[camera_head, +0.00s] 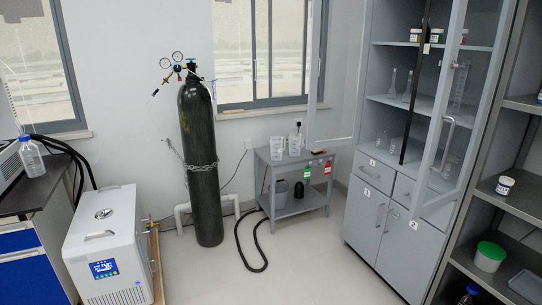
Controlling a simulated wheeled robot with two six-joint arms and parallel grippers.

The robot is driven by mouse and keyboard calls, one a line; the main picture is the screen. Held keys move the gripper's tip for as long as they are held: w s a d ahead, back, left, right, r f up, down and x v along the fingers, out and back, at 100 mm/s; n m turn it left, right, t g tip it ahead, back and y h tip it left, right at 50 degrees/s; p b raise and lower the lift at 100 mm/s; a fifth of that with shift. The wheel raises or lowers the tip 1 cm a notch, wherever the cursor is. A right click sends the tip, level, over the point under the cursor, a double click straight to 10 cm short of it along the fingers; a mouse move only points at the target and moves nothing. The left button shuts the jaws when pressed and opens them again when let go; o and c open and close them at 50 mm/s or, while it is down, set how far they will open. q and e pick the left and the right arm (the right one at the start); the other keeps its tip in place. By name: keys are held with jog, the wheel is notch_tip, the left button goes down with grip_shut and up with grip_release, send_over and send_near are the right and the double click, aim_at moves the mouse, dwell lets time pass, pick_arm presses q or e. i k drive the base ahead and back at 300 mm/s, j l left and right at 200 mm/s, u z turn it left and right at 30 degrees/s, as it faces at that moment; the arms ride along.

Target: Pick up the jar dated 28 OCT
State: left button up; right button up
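No date can be read on any jar, so I cannot tell which one is dated 28 OCT. A small white-lidded jar (505,186) with a label stands on the dark open shelf at the right. Small jars stand on the top shelf of the grey cabinet: a left jar (415,35), a middle jar (437,35) and a right jar (463,37) behind the glass door. Neither of my grippers is in view.
The grey cabinet (378,205) has a glass door (447,125) swung open. A green-lidded tub (490,256) sits on a lower dark shelf. A gas cylinder (203,165), a grey cart (291,210) and a white chiller (100,245) stand left.

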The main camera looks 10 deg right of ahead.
aim_at(436, 36)
jog(key=i+z, duration=0.15)
jog(key=i, duration=0.3)
jog(key=i+j+z, duration=0.2)
jog(key=i, duration=0.2)
jog(key=i+j+z, duration=0.15)
jog(key=i, duration=0.3)
jog(key=i+j+z, duration=0.2)
jog(key=i, duration=0.2)
jog(key=i+j+z, duration=0.25)
jog(key=z, duration=0.2)
jog(key=i+j+z, duration=0.6)
jog(key=j+z, duration=0.25)
jog(key=i+j+z, duration=0.15)
jog(key=j+z, duration=0.25)
jog(key=i+j+z, duration=0.1)
jog(key=j, duration=0.3)
